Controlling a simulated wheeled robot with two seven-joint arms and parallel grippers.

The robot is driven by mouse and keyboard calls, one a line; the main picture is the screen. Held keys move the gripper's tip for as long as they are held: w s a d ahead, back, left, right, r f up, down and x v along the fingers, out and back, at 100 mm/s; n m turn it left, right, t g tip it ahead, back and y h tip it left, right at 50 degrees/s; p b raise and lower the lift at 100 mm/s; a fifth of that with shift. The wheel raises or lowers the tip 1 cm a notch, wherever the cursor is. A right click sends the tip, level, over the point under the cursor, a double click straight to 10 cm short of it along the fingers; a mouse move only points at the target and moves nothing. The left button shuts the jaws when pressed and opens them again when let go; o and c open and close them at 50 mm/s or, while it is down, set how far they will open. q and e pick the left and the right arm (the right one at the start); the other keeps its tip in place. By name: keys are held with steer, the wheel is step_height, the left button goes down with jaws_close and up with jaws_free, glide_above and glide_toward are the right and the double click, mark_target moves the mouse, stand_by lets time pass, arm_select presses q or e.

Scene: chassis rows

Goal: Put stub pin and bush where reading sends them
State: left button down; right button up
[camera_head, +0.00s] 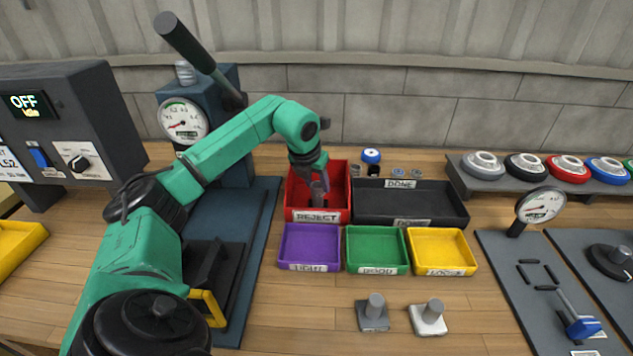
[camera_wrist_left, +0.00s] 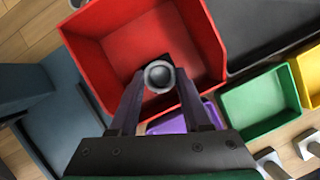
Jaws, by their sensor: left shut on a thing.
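My left gripper (camera_head: 318,185) reaches over the red bin labelled REJECT (camera_head: 335,215). It is shut on a grey cylindrical piece (camera_wrist_left: 160,76), which shows a round, ring-like end and something dark and square beside it in the left wrist view. The piece is within the outline of the red bin (camera_wrist_left: 88,50); whether it touches the floor I cannot tell. I cannot tell whether it is the pin, the bush or both together. A dial gauge (camera_head: 183,122) on the blue press (camera_head: 220,95) has a red needle; its value is too small to read. My right gripper is not in view.
Purple (camera_head: 310,247), green (camera_head: 377,250) and yellow (camera_head: 442,252) bins stand in front, their labels blurred. A black DONE tray (camera_head: 410,204) is right of the red bin. Two posts on square bases, grey (camera_head: 374,311) and white (camera_head: 430,318), stand nearer. A second gauge (camera_head: 540,206) is at right.

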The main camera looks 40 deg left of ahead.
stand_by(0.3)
arm_select(q)
steer(key=shift+f+b, duration=0.55)
steer(key=shift+f, duration=0.25)
steer(key=shift+c, duration=1.4)
jaws_free()
steer(key=shift+r, duration=0.1)
steer(key=v, duration=1.2)
